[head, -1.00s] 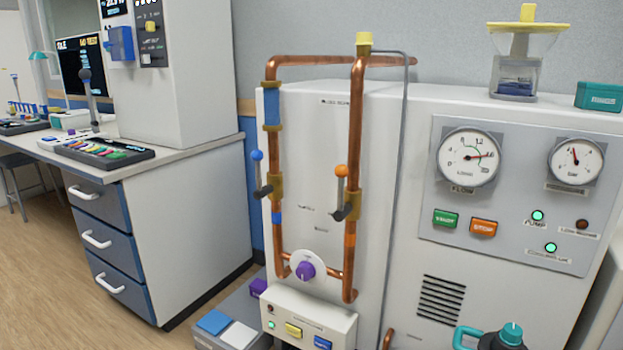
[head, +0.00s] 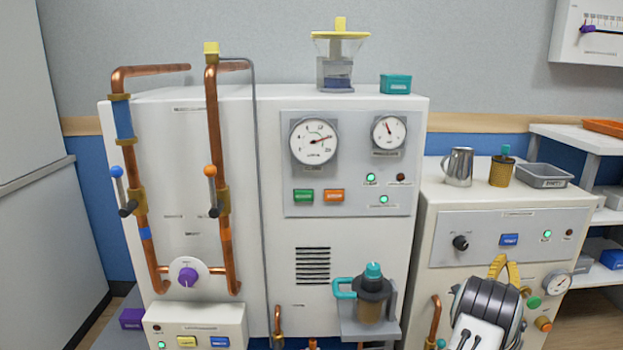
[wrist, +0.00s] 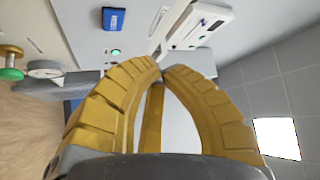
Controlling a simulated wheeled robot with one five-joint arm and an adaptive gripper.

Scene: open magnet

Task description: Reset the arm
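My gripper (head: 500,260) shows at the lower right of the head view, in front of the right-hand white cabinet. Its two yellow ribbed fingers arch toward each other. In the wrist view the gripper (wrist: 161,69) has its fingertips together or nearly so. I see no object held between them; a yellow strip shows in the gap behind. My dark grey arm links hide part of the cabinet's lower front in the head view.
A teal-topped flask (head: 371,290) stands on a bracket left of my arm. Copper pipes (head: 213,130) rise at left. Shelves (head: 575,140) stand at right.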

